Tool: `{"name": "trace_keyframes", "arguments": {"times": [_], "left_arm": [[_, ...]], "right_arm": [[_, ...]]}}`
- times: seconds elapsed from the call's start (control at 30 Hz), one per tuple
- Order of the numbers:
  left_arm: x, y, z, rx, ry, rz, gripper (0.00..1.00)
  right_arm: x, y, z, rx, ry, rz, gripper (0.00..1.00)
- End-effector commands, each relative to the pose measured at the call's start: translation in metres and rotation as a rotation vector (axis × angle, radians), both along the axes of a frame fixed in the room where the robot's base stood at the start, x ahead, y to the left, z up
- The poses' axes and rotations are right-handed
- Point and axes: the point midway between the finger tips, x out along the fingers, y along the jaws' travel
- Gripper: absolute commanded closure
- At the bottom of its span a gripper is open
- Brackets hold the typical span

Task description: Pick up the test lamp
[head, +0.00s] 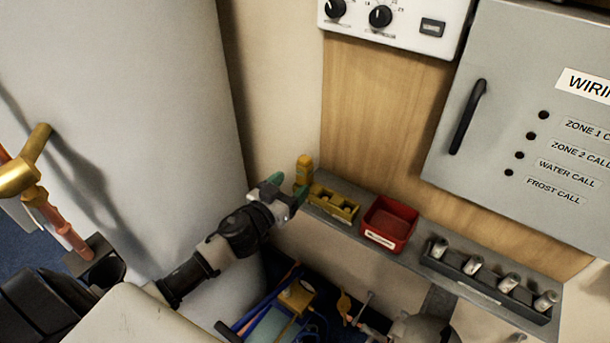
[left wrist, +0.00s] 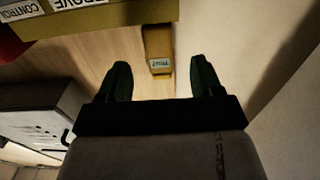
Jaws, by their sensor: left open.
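The test lamp appears to be the small upright yellow body (head: 304,170) at the left end of the narrow wall shelf. In the left wrist view a yellow body with a small pale label (left wrist: 158,50) shows between the fingertips, towards the top of the picture. My left gripper (head: 289,188) is open, with its fingers just in front of the yellow body. In the left wrist view the gripper's two dark fingers (left wrist: 159,68) stand apart on either side of it, with nothing visibly clamped. My right gripper is not in view.
The grey shelf (head: 333,219) also holds a yellow rack (head: 335,205), a red bin (head: 390,222) and a black rack of silver cylinders (head: 470,278). A grey wiring cabinet (head: 500,120) hangs above. A large pale cylinder (head: 150,90) stands left. Tools lie below the shelf.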

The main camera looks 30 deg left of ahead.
Motion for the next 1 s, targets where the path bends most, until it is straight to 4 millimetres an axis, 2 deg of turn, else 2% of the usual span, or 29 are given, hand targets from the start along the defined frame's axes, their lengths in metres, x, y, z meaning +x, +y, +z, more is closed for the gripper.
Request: {"name": "trace_keyframes", "arguments": {"times": [0.17, 0.4, 0.5, 0.77, 1.0], "left_arm": [[0.012, -0.002, 0.001, 0.001, 0.000, 0.000, 0.34], [0.045, -0.008, 0.000, 0.000, -0.001, 0.001, 0.34], [0.053, -0.009, 0.000, 0.001, 0.000, 0.000, 0.34], [0.055, -0.009, -0.001, -0.001, 0.002, 0.000, 0.34], [0.055, -0.009, -0.001, 0.000, 0.002, 0.000, 0.69]], "right_arm": [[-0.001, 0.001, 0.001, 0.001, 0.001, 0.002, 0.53], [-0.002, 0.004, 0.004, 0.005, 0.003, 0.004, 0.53], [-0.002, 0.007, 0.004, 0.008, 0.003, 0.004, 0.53], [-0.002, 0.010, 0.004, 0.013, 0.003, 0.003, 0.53], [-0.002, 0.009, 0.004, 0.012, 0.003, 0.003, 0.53]]}}
